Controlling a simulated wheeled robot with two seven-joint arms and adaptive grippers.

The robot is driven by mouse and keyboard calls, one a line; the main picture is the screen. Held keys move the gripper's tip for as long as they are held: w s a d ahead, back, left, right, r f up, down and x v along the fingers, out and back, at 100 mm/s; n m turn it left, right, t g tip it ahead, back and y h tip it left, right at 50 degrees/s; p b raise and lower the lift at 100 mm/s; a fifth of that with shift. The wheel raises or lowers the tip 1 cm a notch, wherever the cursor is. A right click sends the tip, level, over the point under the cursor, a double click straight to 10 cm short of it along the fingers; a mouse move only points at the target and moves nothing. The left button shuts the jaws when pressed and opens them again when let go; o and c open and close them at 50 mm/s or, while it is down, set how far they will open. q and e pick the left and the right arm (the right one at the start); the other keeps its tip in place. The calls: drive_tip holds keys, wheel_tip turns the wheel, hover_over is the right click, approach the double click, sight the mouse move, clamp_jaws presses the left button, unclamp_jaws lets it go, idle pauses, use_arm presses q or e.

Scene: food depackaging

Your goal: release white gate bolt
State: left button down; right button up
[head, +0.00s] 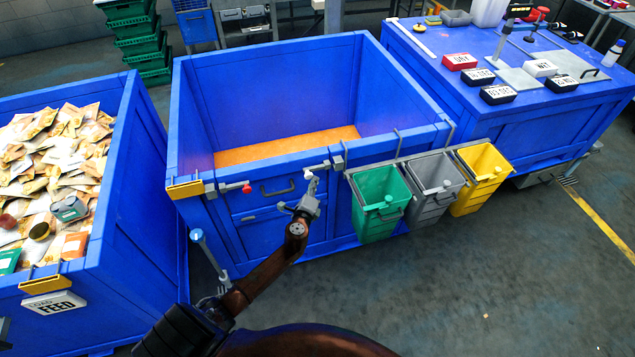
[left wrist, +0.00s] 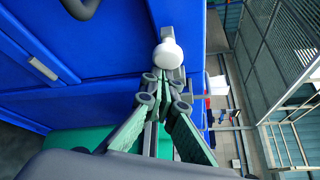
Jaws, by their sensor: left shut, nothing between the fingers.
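The white gate bolt (head: 308,174) has a round white knob at the front top edge of the middle blue bin (head: 250,206). In the left wrist view the white knob (left wrist: 168,54) is large and lies just beyond my fingertips. My left gripper (head: 309,194) is shut and empty, just below the white knob in the head view. In the left wrist view its fingertips (left wrist: 167,80) are close together at the knob's lower edge. I cannot tell whether they touch it. The right gripper is not in view.
A red-knobbed bolt (head: 246,188) sits left of the white one on the same edge. Green (head: 379,212), grey (head: 433,200) and yellow (head: 482,185) bins hang to the right. A blue feed bin (head: 125,205) full of packets stands left.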

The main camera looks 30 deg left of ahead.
use_arm(q)
drive_tip(key=shift+s+a, duration=0.25)
drive_tip(key=shift+a, duration=0.05)
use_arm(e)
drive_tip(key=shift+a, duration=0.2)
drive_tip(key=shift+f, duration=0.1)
use_arm(q)
drive_tip(key=w+d+f+b, duration=0.2)
drive_tip(key=d, duration=0.1)
drive_tip(key=p+v, duration=0.1)
drive_tip(key=v, duration=0.8)
drive_tip(key=shift+s+d, duration=0.3)
drive_tip(key=shift+d, duration=0.05)
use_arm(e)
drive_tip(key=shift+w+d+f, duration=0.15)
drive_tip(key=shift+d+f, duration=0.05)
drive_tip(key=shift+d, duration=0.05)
